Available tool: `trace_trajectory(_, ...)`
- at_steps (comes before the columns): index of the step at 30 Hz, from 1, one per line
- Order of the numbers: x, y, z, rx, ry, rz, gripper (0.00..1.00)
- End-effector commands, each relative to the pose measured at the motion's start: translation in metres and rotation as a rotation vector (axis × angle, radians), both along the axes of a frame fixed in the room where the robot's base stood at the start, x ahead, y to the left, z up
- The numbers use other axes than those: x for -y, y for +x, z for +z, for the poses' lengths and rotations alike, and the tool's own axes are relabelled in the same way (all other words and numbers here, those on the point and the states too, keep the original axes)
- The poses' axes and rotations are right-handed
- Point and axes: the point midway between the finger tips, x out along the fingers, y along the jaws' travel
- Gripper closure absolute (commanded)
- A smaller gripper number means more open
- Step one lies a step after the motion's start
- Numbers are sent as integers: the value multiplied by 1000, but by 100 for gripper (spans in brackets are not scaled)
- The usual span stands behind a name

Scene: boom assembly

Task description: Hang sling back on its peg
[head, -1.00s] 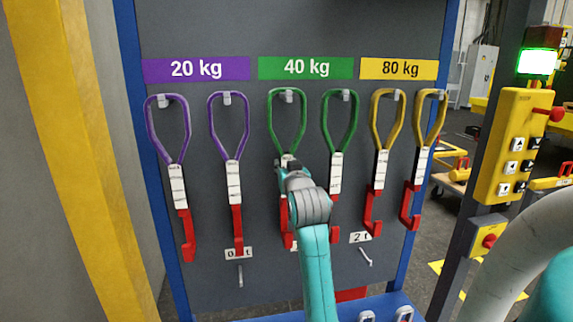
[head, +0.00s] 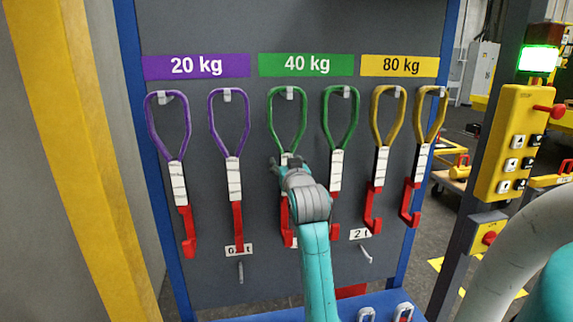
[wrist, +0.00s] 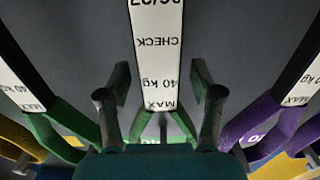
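The left green sling (head: 274,117) under the 40 kg sign has its loop at a peg (head: 290,92). Its white label and red hook are partly hidden behind my gripper (head: 285,163) and arm. In the wrist view, the label of this sling (wrist: 156,60) stands between the two fingers of my gripper (wrist: 160,108). The fingers are spread, with a gap on each side of the label. The loop's green straps run down towards the gripper's palm there. I cannot tell from these views whether the loop rests fully on the peg.
Purple slings (head: 150,125) hang on the left, the other green sling (head: 325,120) close on the right, and yellow slings (head: 374,115) further right. Empty lower pegs (head: 240,272) stick out below. A blue post (head: 420,170) edges the board. A yellow control box (head: 512,145) stands at right.

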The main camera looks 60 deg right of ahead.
Motion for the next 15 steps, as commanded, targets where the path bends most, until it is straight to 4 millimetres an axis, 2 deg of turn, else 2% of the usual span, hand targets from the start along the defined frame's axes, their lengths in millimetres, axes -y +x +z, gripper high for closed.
trace_trajectory(8, -2, -2, -2, -3, 4, 0, 34)
trace_trajectory(15, -29, -24, -1, -1, 1, 1, 34)
